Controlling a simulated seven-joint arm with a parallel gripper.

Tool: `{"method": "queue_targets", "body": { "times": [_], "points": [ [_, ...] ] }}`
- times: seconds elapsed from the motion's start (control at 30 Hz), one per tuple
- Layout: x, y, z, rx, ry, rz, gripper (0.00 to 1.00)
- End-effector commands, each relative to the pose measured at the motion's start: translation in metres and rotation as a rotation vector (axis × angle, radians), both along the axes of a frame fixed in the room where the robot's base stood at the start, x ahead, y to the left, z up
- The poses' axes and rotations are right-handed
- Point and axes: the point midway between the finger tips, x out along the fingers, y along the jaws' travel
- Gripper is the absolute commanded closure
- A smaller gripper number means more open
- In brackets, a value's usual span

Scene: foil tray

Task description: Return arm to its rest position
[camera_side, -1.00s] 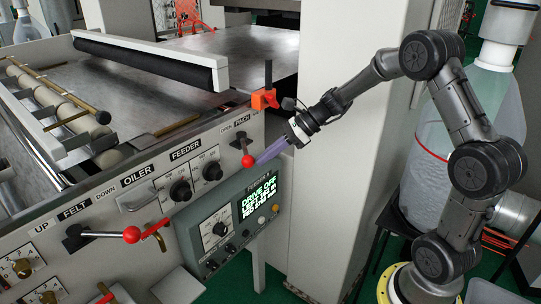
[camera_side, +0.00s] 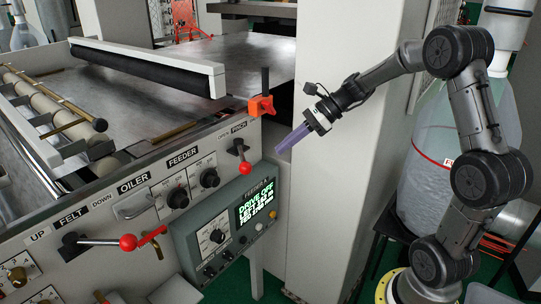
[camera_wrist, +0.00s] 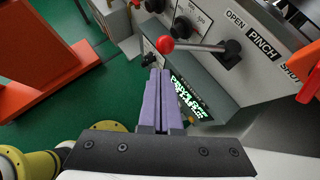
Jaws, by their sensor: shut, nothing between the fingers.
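My gripper (camera_side: 281,150) has long purple fingers, shut with nothing between them. In the side view it hangs in the air to the right of the machine's front panel, apart from the red-knobbed pinch lever (camera_side: 245,168). My arm arches up and back to its base at the lower right. In the wrist view the gripper (camera_wrist: 160,75) points toward the display box, and the pinch lever (camera_wrist: 190,46) lies just beyond the fingertips, with its red knob to the left.
The control box (camera_side: 224,232) with a lit "DRIVE OFF" display sits below the panel. An orange clamp (camera_side: 261,105) stands on the panel's top corner. A red-knobbed felt lever (camera_side: 128,242) juts out at lower left. A large clear bottle (camera_side: 425,165) stands behind my arm.

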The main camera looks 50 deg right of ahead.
Motion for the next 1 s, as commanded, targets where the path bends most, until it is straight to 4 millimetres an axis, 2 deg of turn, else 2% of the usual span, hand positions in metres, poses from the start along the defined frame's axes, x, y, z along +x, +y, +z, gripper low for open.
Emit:
{"method": "queue_targets", "body": {
  "times": [0.13,0.23,0.33,0.4,0.47,0.53,0.6,0.67,0.7,0.77,0.83,0.9,1.0],
  "points": [
    [-0.009,-0.01,0.009,-0.002,0.001,-0.004,1.0],
    [-0.01,-0.004,0.013,-0.004,-0.001,0.017,1.0],
    [-0.008,0.022,0.036,-0.039,-0.047,0.078,1.0],
    [-0.017,0.053,0.057,-0.084,-0.086,0.153,1.0],
    [-0.036,0.086,0.073,-0.159,-0.121,0.25,1.0],
    [-0.072,0.119,0.084,-0.303,-0.187,0.411,1.0],
    [-0.111,0.14,0.086,-0.475,-0.272,0.592,1.0],
    [-0.146,0.15,0.084,-0.638,-0.355,0.759,1.0],
    [-0.168,0.151,0.08,-0.753,-0.414,0.879,1.0],
    [-0.197,0.147,0.072,-0.928,-0.5,1.06,1.0],
    [-0.223,0.135,0.059,-1.129,-0.585,1.271,1.0],
    [-0.238,0.12,0.047,-1.29,-0.634,1.454,1.0],
    [-0.247,0.1,0.032,-1.434,-0.645,1.661,1.0]
  ]
}}
